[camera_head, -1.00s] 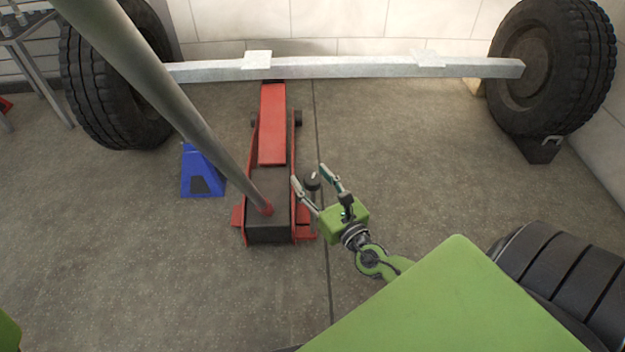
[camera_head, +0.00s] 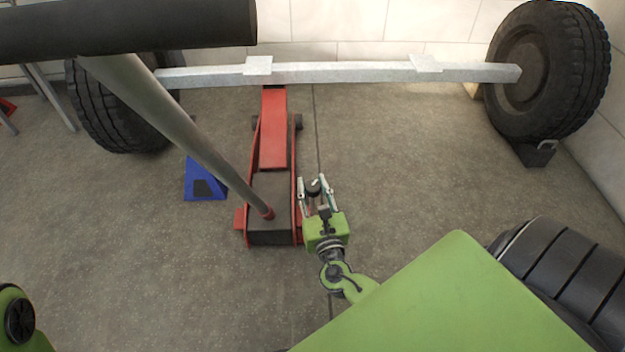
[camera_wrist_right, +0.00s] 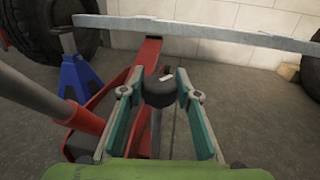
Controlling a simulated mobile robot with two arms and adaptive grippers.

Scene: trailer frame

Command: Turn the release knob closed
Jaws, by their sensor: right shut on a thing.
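The release knob (camera_head: 313,187) is a black round cap with a white mark, on a thin stem at the right side of the red floor jack (camera_head: 272,135). My right gripper (camera_head: 315,188) has its two fingers on either side of the knob and is shut on it. In the right wrist view the knob (camera_wrist_right: 158,91) sits between the fingertips, its white mark showing on top. The jack's long grey handle (camera_head: 185,125) rises up and to the left. My left gripper is not in view.
A grey axle beam (camera_head: 340,72) runs across the back between two tyres (camera_head: 550,70). A blue stand (camera_head: 205,178) is left of the jack. A wheel chock (camera_head: 536,153) is by the right tyre. Open floor lies right of the jack.

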